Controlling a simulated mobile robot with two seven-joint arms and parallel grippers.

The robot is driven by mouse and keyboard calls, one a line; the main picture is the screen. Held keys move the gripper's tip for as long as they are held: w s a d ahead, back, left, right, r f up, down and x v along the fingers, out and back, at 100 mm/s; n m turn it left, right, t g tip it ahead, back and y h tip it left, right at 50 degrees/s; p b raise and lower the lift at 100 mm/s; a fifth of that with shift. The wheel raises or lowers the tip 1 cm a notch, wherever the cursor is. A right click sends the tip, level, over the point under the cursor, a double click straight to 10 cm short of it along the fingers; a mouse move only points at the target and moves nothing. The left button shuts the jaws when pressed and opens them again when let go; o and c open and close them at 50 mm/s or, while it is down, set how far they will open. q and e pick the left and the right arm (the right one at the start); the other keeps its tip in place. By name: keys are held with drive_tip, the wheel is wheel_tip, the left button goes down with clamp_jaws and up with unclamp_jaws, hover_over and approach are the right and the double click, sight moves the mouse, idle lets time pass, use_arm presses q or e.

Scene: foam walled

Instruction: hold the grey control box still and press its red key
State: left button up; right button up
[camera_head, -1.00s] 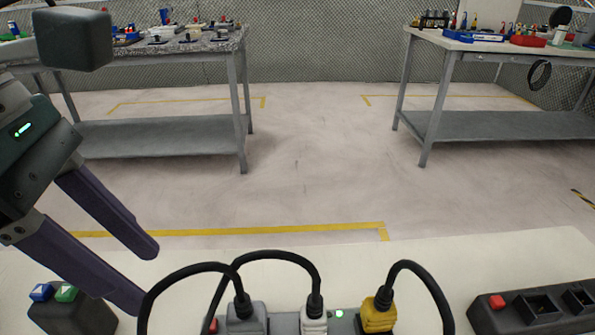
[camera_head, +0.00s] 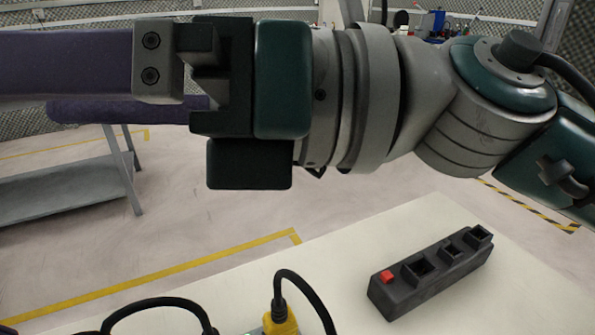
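A dark grey block (camera_head: 432,270) with a red key (camera_head: 387,277) and several square sockets lies at a slant on the pale table at lower right. I cannot tell whether this is the control box. My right gripper (camera_head: 40,88) reaches across the top of the view from the right, well above and beyond the table. Its two purple fingers point left and look apart, one nearer than the other; the nearer tip is cut off by the left edge. I see nothing between them. My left gripper and the small box with blue and green keys are out of view.
A yellow plug (camera_head: 281,320) with a black cable stands at the bottom edge, and another black cable (camera_head: 160,303) arches left of it. The pale tabletop (camera_head: 470,310) around the dark block is clear. A grey workbench (camera_head: 70,190) stands beyond at left.

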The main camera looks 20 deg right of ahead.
drive_tip(key=d+f+n+g+h, duration=0.2)
drive_tip(key=f+n+h, duration=0.1)
drive_tip(key=f, duration=0.2)
drive_tip(key=s+d+f+n+g+h, duration=0.1)
drive_tip(key=d+f+n+g+h, duration=0.1)
drive_tip(key=f, duration=0.3)
drive_tip(key=d+f+n+g+h, duration=0.2)
drive_tip(key=d+f+n+h, duration=0.2)
drive_tip(key=f, duration=0.1)
drive_tip(key=shift+s+d+h, duration=0.25)
drive_tip(key=shift+s+h, duration=0.05)
drive_tip(key=shift+s, duration=0.1)
drive_tip(key=d+f+n+h, duration=0.1)
drive_tip(key=d+f+h, duration=0.25)
drive_tip(key=d, duration=0.25)
drive_tip(key=shift+g, duration=0.3)
drive_tip(key=x, duration=0.9)
drive_tip(key=shift+w, duration=0.15)
drive_tip(key=shift+c, duration=0.4)
clamp_jaws()
use_arm(q)
clamp_jaws()
